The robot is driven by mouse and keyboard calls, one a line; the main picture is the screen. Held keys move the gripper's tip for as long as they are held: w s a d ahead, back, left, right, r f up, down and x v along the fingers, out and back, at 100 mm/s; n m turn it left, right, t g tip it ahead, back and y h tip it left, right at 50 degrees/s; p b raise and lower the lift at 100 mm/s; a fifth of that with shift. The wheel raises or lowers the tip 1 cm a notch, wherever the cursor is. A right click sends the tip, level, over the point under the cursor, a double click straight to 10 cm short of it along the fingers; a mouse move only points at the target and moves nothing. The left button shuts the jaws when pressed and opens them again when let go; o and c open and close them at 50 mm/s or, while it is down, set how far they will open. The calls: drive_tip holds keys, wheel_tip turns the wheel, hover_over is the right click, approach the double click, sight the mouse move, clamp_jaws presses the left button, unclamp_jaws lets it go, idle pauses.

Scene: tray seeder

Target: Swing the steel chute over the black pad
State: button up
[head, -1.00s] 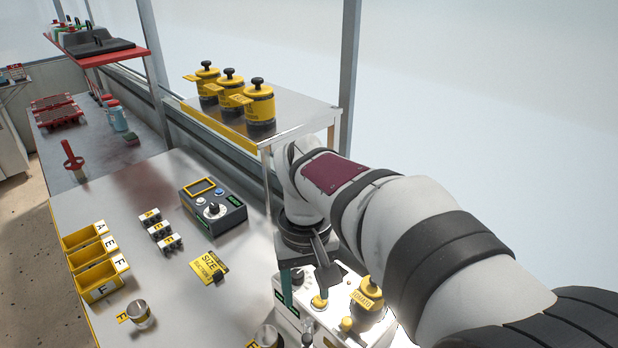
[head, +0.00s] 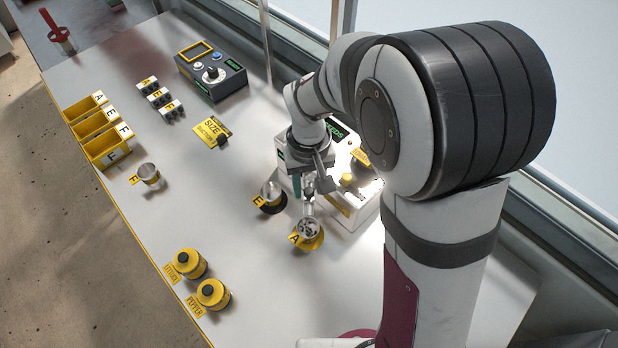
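The steel chute (head: 308,207) slopes down from the front of the white seeder (head: 359,207). Its lower end is at a steel cup marked A (head: 309,229), which stands on a yellow pad (head: 314,243). The black pad (head: 273,208) lies to the left, with a steel cup marked E (head: 269,192) on it. My gripper (head: 311,186) points down in front of the seeder, just above and behind the chute. Its fingers look spread apart. Whether they touch the chute, I cannot tell. My arm hides part of the seeder.
Two yellow jars (head: 190,263) (head: 212,294) stand at the front. A cup marked F (head: 149,174), yellow bins (head: 106,147), a SIZE card (head: 213,130) and a control box (head: 211,73) are to the left. The table (head: 235,165) is clear between them.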

clamp_jaws()
idle(1.1)
